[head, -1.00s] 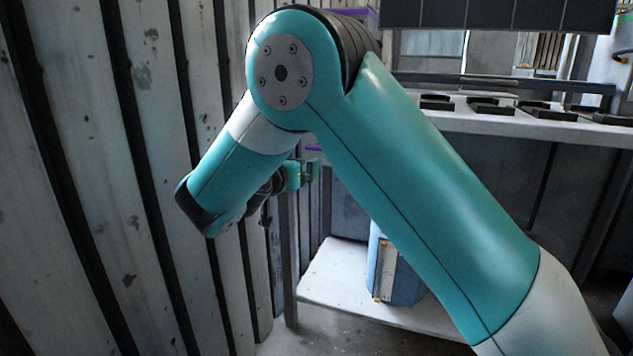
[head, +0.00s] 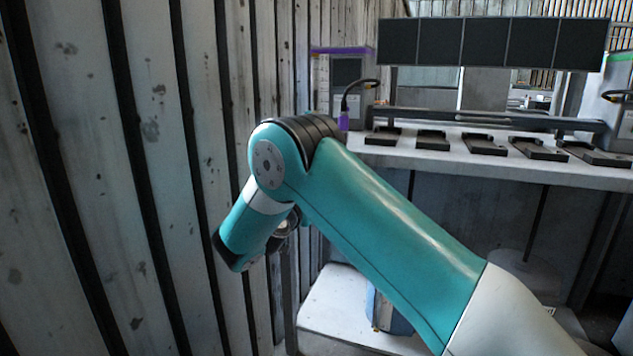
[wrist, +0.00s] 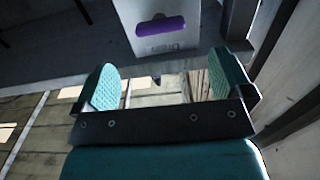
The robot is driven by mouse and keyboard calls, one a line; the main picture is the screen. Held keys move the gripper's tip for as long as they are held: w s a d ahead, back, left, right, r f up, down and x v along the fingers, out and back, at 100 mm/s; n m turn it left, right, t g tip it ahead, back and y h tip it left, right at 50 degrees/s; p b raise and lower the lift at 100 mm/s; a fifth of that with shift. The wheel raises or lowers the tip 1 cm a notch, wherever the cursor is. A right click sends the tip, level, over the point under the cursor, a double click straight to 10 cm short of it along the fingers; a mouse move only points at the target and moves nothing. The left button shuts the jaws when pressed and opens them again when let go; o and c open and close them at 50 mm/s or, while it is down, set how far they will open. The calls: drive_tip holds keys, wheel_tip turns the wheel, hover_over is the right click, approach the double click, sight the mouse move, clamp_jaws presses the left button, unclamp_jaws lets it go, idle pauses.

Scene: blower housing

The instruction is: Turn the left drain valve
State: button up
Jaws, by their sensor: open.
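In the wrist view, a purple bar-shaped handle (wrist: 160,27) sits on the front of a pale panel (wrist: 186,42), with small, upside-down-looking lettering beside it. It looks like the drain valve handle. My gripper (wrist: 162,84) is open, its two teal ribbed pads wide apart with nothing between them. The handle lies beyond the pads, apart from them, roughly in line with the gap. In the head view my gripper is hidden behind my arm. A purple piece (head: 343,121) hangs at the end of a black hose there; I cannot tell whether it is the same handle.
In the head view, a grey machine (head: 347,82) with a purple top edge stands at the bench's left end. The white bench (head: 480,165) holds several black trays. A ribbed metal wall (head: 140,200) is close on the left. A white low shelf (head: 335,300) lies below.

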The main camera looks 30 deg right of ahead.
drive_tip(key=x, duration=0.9)
drive_tip(key=shift+w+d, duration=0.15)
drive_tip(key=c, duration=0.9)
